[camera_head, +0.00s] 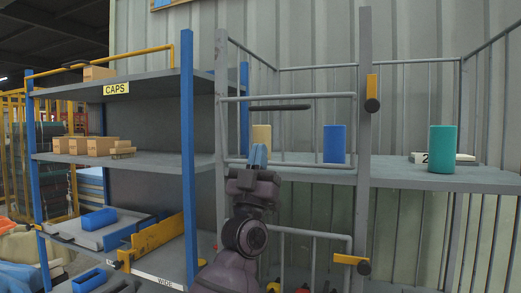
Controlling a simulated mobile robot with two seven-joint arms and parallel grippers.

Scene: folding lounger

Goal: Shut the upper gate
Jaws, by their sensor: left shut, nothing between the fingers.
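The upper gate (289,97) is a grey tube frame between two grey posts, in front of the upper shelf bay. Its free right side appears close to the right post (364,140); I cannot tell whether it is fully flush. A black bar handle (280,107) shows just below its top rail. A yellow latch (372,88) with a black knob stands upright on the right post. My left gripper (258,155) is shut and empty, blue fingertips upward, near the gate's lower left part, below the handle. I cannot tell whether it touches the gate. My right gripper is out of view.
Behind the gate stand a beige cylinder (262,136) and a blue cylinder (334,144). A teal cylinder (441,149) stands on the shelf further right. Below is a lower gate (312,233) with a level yellow latch (351,261). A blue-posted rack (187,150) with boxes stands left.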

